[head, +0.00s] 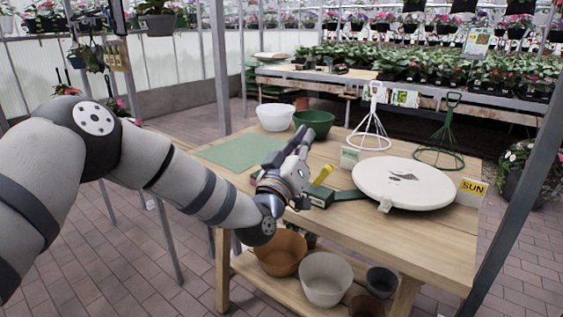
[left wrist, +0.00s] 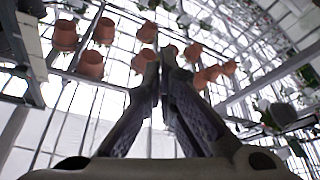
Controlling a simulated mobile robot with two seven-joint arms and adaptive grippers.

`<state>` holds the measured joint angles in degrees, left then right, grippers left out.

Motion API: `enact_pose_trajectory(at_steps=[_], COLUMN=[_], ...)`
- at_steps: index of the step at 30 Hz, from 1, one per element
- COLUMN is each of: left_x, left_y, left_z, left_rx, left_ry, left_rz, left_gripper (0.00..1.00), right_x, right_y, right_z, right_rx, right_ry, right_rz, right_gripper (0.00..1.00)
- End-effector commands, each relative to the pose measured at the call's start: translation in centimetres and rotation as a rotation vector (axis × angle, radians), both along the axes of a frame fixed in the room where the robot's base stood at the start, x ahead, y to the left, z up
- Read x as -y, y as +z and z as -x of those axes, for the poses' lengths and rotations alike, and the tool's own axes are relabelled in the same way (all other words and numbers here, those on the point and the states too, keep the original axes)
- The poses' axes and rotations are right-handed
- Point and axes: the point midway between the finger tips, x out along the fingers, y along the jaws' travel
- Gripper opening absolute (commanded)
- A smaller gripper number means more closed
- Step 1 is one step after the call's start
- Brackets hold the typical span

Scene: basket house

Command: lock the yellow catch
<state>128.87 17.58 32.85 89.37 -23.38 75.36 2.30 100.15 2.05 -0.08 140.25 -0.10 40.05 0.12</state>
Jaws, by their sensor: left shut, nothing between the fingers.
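The yellow catch (head: 324,174) is a small yellow bar that slants up beside a dark green block (head: 318,194) on the wooden table. My left gripper (head: 304,135) is just to the left of the catch and above it in the picture, with its fingers pointing up and away from it. The fingers are shut and empty. In the left wrist view the closed fingers (left wrist: 162,62) point toward the greenhouse roof, and the catch is not in that view. My wrist hides part of the table beside the block. My right gripper is not in view.
A round white disc (head: 404,184) lies right of the block, with a yellow SUN sign (head: 473,188) beside it. White (head: 275,117) and green (head: 314,123) bowls and a green mat (head: 241,152) are farther back. Wire stands (head: 371,129) are behind the disc. Pots (left wrist: 91,65) hang overhead.

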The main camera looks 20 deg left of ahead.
Motion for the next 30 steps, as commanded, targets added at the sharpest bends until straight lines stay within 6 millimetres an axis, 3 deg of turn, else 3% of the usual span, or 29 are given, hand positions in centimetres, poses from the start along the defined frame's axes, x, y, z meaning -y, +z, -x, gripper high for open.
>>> enact_pose_trajectory(at_steps=[3, 10, 15, 25, 26, 28, 30], left_x=[-0.8, -1.8, -2.1, -1.9, -1.7, -0.8, 0.2], left_y=[-2.0, -3.7, -4.1, -4.6, -5.4, -8.9, -14.3], left_z=[2.7, 6.6, 7.6, 7.8, 8.0, 9.1, 11.5], left_rx=[-0.018, -0.018, -0.016, -0.033, -0.059, -0.17, -0.347], left_ry=[0.0, 0.0, 0.001, -0.004, -0.011, -0.04, -0.081], left_rz=[-0.001, 0.0, 0.0, -0.006, -0.013, -0.049, -0.104], left_gripper=[0.0, 0.0, 0.0, 0.0, 0.0, 0.0, 0.0], right_x=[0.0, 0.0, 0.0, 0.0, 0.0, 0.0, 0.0], right_y=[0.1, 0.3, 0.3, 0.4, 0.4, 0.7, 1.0], right_z=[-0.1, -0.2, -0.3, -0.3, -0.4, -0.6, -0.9], right_rx=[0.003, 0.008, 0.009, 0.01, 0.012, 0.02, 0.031], right_ry=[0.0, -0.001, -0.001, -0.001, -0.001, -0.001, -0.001], right_rz=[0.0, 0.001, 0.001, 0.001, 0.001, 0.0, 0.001], right_gripper=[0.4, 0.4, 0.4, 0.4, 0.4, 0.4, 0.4])
